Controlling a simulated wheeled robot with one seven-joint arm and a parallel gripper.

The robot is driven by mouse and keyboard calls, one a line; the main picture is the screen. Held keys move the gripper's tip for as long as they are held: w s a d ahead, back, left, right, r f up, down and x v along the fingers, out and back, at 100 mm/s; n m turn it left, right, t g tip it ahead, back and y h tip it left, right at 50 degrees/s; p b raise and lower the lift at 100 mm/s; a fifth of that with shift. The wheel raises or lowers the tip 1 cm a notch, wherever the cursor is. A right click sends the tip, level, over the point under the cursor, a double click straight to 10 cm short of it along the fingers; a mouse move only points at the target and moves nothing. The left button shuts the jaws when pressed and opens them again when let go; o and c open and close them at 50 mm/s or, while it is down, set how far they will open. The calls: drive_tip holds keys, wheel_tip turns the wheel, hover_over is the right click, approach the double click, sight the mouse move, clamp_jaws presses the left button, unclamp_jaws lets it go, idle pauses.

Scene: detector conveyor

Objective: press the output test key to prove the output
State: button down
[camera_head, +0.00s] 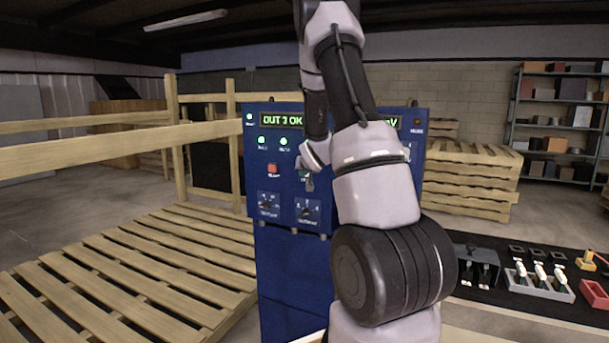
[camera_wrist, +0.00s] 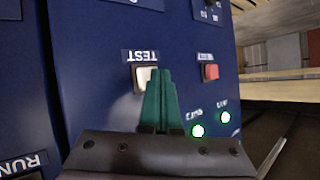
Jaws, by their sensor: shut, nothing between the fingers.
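The blue detector cabinet (camera_head: 283,265) stands upright in front of me. Its green display (camera_head: 281,121) reads "OUT 1 OK" on the left, and my arm covers its middle. In the wrist view, the white key (camera_wrist: 144,77) sits under an upside-down TEST label (camera_wrist: 145,56). My gripper (camera_wrist: 160,72) has its green fingers shut together with nothing between them. The fingertips overlap the right part of the white key in the picture. I cannot tell whether they touch it. In the head view, my arm largely hides that area.
A red key (camera_wrist: 210,72) is beside the white one; it also shows in the head view (camera_head: 271,169). Two green lamps (camera_wrist: 198,131) are lit. Selector knobs (camera_head: 308,211) sit lower on the panel. A wooden pallet (camera_head: 150,265) lies left; a black bench (camera_head: 490,300) stands right.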

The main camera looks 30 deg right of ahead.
drive_tip(key=shift+s+a, duration=0.45)
drive_tip(key=shift+a, duration=0.1)
drive_tip(key=s+a, duration=0.1)
drive_tip(key=a, duration=0.1)
drive_tip(key=s+a, duration=0.2)
idle(0.4)
drive_tip(key=shift+r, duration=0.1)
idle(0.5)
drive_tip(key=s+a+r+g+y, duration=0.1)
drive_tip(key=s+a+r, duration=0.3)
drive_tip(key=s+r, duration=0.3)
drive_tip(key=s+a+r+g+y, duration=0.1)
drive_tip(key=s+a+r, duration=0.3)
drive_tip(key=s+r, duration=0.3)
drive_tip(key=s+a+r+g+y, duration=0.1)
drive_tip(key=s+a, duration=0.3)
drive_tip(key=s, duration=0.6)
drive_tip(key=s+a+r+n+g+y, duration=0.1)
drive_tip(key=s+a, duration=0.4)
drive_tip(key=s, duration=0.6)
wheel_tip(320, 180, up, 2)
drive_tip(key=shift+n+g+y, duration=0.3)
drive_tip(key=shift+g+y, duration=0.1)
drive_tip(key=shift+y, duration=0.1)
